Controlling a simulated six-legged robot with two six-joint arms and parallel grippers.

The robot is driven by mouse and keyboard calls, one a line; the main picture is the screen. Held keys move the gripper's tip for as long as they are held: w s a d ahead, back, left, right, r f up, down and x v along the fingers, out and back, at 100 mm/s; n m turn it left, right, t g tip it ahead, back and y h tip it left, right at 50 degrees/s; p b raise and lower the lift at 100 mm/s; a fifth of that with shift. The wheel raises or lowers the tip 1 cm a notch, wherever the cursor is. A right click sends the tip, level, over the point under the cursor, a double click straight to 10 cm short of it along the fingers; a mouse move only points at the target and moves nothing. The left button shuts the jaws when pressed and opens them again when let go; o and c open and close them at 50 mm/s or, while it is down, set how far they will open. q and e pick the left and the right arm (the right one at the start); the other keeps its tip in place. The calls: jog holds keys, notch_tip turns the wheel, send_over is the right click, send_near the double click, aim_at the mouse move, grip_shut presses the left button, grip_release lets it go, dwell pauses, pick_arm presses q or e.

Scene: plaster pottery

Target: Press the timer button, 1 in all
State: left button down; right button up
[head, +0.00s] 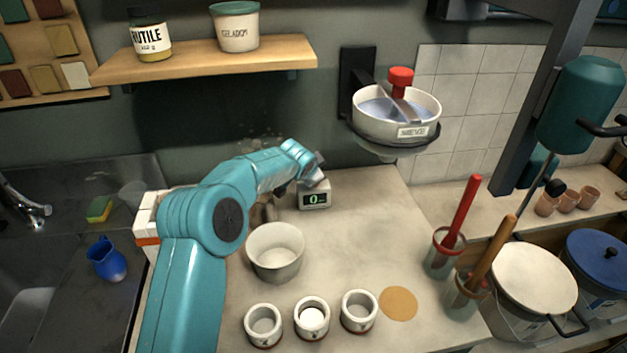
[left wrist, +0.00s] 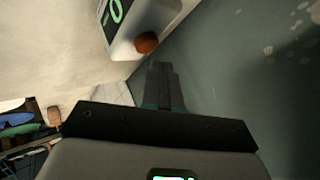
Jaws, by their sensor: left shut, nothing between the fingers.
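The timer (head: 314,199) is a small pale box on the worktop near the wall, with a green digit that reads 0 on its dark display. My left gripper (head: 317,174) is at the timer's top, partly covering it in the head view. In the left wrist view the timer (left wrist: 135,22) is at the top with its reddish-brown button (left wrist: 146,42). The shut, empty fingers of my left gripper (left wrist: 159,68) show just below the button in that picture. I cannot tell whether they touch it. My right gripper is in neither view.
A white bowl (head: 275,258) stands in front of the timer, with several small cups (head: 312,318) nearer. A wall-mounted basin with a red knob (head: 401,78) hangs to the right. A shelf (head: 210,61) is above. The worktop right of the timer is clear.

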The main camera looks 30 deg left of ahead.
pick_arm(q)
notch_tip(320, 180, up, 5)
jog(key=p, duration=0.3)
jog(key=shift+p, duration=0.35)
dwell(0.8)
